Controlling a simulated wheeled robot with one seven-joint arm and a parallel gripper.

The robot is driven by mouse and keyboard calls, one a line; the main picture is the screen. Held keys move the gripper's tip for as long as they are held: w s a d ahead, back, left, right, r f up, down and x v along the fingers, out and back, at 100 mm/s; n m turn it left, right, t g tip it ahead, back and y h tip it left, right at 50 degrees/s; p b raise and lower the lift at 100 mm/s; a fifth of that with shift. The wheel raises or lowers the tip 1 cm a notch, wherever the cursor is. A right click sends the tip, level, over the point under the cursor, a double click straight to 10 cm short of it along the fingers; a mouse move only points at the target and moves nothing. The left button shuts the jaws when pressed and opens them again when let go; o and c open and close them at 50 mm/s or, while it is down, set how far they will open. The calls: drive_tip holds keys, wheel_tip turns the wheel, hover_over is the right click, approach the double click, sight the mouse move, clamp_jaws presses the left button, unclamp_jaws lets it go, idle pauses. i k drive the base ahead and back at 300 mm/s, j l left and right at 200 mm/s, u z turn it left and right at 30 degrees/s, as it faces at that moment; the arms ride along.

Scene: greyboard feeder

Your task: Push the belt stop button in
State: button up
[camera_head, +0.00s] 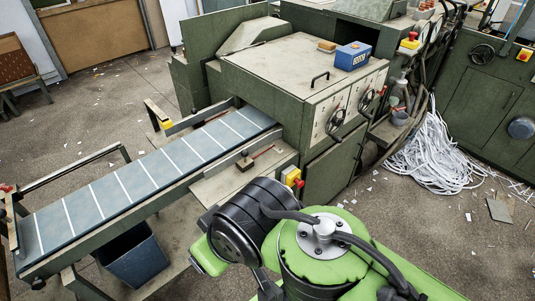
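A yellow box with a red button (292,177) sits at the corner of the machine beside the belt, just above my arm in the picture. It is the button closest to the belt (140,183). Whether it is pressed in is too small to tell. My green and black arm fills the lower middle of the view, in front of the machine. My gripper does not show; no fingertips can be made out.
Another yellow box with a red button (410,40) is on the machine's upper right. A blue box (353,56) lies on the machine top. A dark bin (134,262) stands under the belt. A heap of paper strips (437,158) lies on the floor right. Handwheels (335,123) stick out of the machine front.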

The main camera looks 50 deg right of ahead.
sight(300, 183)
drive_tip(key=l+z, duration=0.15)
drive_tip(key=z, duration=1.6)
